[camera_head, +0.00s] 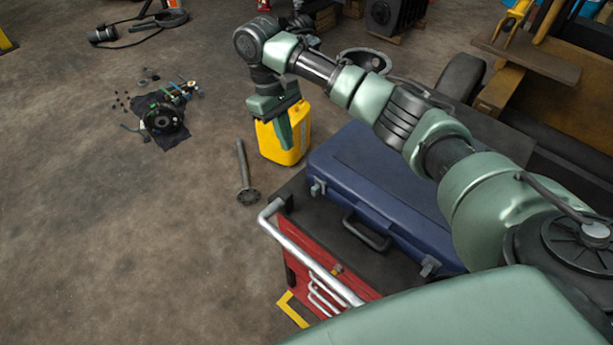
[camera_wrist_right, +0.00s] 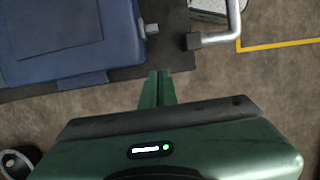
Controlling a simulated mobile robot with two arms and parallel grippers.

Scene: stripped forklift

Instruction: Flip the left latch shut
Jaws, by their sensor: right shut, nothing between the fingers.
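A closed blue case (camera_head: 385,185) lies on the dark top of a red tool cart. Its left latch (camera_head: 317,188) is a small grey piece at the front left corner; I cannot tell whether it is flipped up or down. The right latch (camera_head: 430,266) and a dark handle (camera_head: 366,232) are on the same front side. My right gripper (camera_head: 286,135) is shut and empty, beyond the left latch and apart from it, in front of the yellow can in the picture. The right wrist view shows its closed fingers (camera_wrist_right: 157,88) below the case (camera_wrist_right: 60,40) and the latch (camera_wrist_right: 150,29).
The red cart (camera_head: 340,280) has a pale push bar (camera_head: 310,255) along its front. A yellow can (camera_head: 268,145) stands on the floor behind the cart. A metal rod with a flange (camera_head: 245,175) and dark parts on a cloth (camera_head: 165,120) lie left. Floor at left is mostly clear.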

